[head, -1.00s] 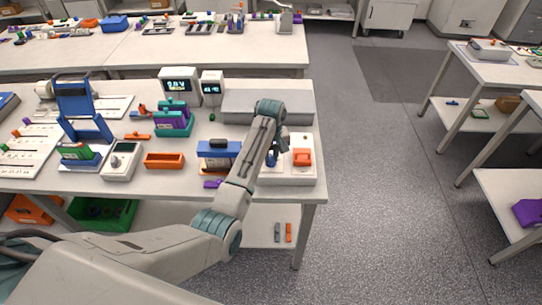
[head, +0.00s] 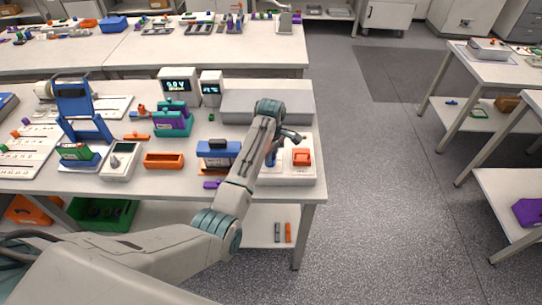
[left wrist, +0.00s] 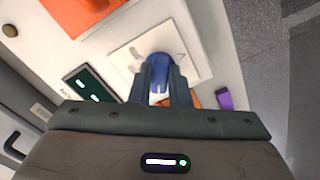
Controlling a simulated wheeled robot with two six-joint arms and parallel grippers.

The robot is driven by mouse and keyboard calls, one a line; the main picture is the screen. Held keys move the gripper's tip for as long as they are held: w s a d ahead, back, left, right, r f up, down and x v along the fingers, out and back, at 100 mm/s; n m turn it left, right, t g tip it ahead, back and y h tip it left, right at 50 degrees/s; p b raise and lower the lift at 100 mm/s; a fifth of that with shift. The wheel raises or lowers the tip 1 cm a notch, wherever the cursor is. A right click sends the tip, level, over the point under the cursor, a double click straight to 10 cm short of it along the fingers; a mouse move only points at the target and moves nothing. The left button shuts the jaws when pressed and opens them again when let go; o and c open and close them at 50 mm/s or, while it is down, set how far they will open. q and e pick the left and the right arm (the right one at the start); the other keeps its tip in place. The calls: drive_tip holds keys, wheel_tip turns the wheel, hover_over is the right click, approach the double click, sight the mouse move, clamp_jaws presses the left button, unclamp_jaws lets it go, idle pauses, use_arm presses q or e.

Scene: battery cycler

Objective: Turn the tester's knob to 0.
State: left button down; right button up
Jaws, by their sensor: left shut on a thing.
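The tester is a white box (head: 305,176) at the right front corner of the near table, with an orange block (head: 301,157) on its top. In the left wrist view, its blue knob (left wrist: 158,61) stands on a pale square dial plate (left wrist: 128,50). The marks on the plate are too faint to read, so I cannot tell where the knob points. A dark display (left wrist: 90,84) is beside the plate. My left gripper (left wrist: 159,78) is shut on the blue knob, one finger on each side. In the head view my left gripper (head: 273,156) is over the tester, partly hidden by my arm.
A blue-topped device (head: 218,149) stands just left of my arm, with an orange bin (head: 164,160) farther left. A long grey box (head: 240,106) lies behind. A purple piece (head: 212,185) lies near the front edge. Open floor is to the right.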

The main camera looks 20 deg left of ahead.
use_arm(q)
drive_tip(key=shift+n, duration=0.5)
drive_tip(key=c, duration=1.4)
unclamp_jaws()
drive_tip(key=shift+a, duration=0.1)
drive_tip(key=shift+o, duration=0.2)
